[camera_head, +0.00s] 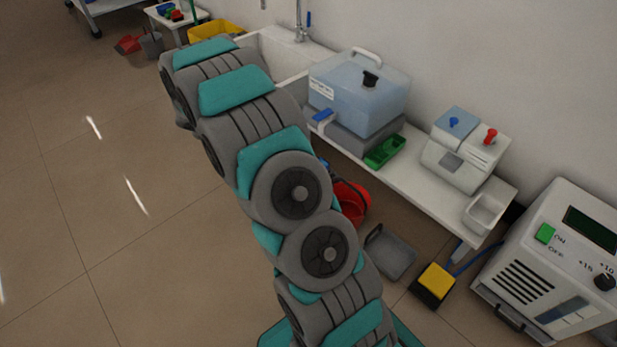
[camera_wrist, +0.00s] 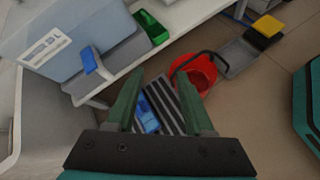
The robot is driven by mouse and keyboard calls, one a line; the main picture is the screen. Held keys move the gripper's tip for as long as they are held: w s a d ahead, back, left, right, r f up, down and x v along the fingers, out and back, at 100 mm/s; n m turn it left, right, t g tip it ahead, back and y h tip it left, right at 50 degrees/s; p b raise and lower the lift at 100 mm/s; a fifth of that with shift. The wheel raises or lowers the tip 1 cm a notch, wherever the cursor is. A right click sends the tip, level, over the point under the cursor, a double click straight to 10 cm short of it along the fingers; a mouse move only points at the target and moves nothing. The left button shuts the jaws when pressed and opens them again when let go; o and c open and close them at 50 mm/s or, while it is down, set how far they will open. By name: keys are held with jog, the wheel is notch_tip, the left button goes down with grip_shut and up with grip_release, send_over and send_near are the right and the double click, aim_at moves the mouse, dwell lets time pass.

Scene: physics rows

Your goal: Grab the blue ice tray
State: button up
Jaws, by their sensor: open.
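A blue object (camera_wrist: 147,116), which looks like the ice tray, lies low beneath the bench on or beside a dark striped grate (camera_wrist: 166,104). It shows between the fingers of my gripper (camera_wrist: 159,80), nearer the left finger. My gripper is open, its two green fingers apart with nothing held. The tray looks beyond the fingertips, but the gap is hard to judge. The gripper bar hides what lies below it. In the head view my arm hides the gripper and most of this spot.
A white bench (camera_head: 408,180) carries a blue-lidded water bath (camera_head: 355,92), a green tray (camera_head: 384,151) and a white device (camera_head: 460,150).

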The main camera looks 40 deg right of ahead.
jog(key=w+d+f+n+t+h+b, duration=0.1)
jog(key=w+f+n, duration=0.2)
jog(key=f, duration=0.5)
jog(key=w+d+f+n+t+b, duration=0.1)
jog(key=w+f, duration=0.3)
jog(key=f, duration=0.5)
jog(key=w+d+f+n+t+h+b, duration=0.1)
jog(key=w+d+f+n+t, duration=0.1)
jog(key=f, duration=0.6)
jog(key=shift+w+d+f+n+h, duration=0.15)
jog(key=shift+w+d+n, duration=0.15)
jog(key=shift+w+n, duration=0.3)
jog(key=shift+w+d+f+n+h, duration=0.15)
jog(key=shift+w+d+n, duration=0.15)
jog(key=shift+n, duration=0.4)
jog(key=shift+x, duration=1.5)
jog(key=shift+b+x, duration=0.4)
jog(key=shift+x, duration=1.95)
jog(key=shift+w, duration=0.15)
jog(key=shift+c, duration=0.3)
jog(key=shift+a, duration=0.1)
grip_shut()
